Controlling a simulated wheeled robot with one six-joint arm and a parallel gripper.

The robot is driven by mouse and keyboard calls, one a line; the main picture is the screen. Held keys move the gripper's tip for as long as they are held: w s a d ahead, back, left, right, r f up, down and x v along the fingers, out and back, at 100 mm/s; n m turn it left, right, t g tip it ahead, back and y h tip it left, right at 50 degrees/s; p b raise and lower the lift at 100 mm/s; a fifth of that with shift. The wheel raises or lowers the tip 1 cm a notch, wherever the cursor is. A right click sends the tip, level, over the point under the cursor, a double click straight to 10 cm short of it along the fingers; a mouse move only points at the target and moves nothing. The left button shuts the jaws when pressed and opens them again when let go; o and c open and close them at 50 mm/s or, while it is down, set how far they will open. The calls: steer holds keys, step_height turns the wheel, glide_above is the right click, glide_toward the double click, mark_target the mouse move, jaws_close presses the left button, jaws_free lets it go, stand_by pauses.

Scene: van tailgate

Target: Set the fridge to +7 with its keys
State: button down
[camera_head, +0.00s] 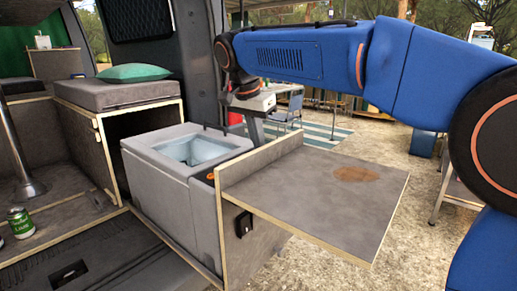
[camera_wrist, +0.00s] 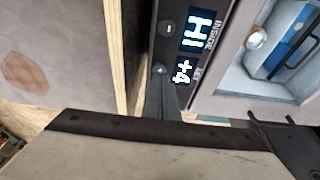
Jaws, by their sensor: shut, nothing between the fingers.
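The grey fridge (camera_head: 165,190) stands in the van's rear opening with its top open and its pale interior showing. Its narrow dark key panel (camera_wrist: 185,40) lies sideways in the wrist view. The panel reads HI beside INSIDE, and the set display (camera_wrist: 183,72) reads +4. A round minus key (camera_wrist: 168,30) is in clear view. Another key, its sign not readable, is at the tip of my gripper (camera_wrist: 160,78). My gripper is shut and empty, its fingertips over or against that key; I cannot tell whether they touch.
A wooden-edged side board (camera_wrist: 122,50) rises close beside the panel. A flat grey shelf (camera_head: 320,195) with a brown round patch extends to the right. A cushioned bench (camera_head: 110,95) with a green pillow (camera_head: 134,72) is at left. A green can (camera_head: 20,222) stands on the van floor.

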steer(key=shift+f, duration=0.8)
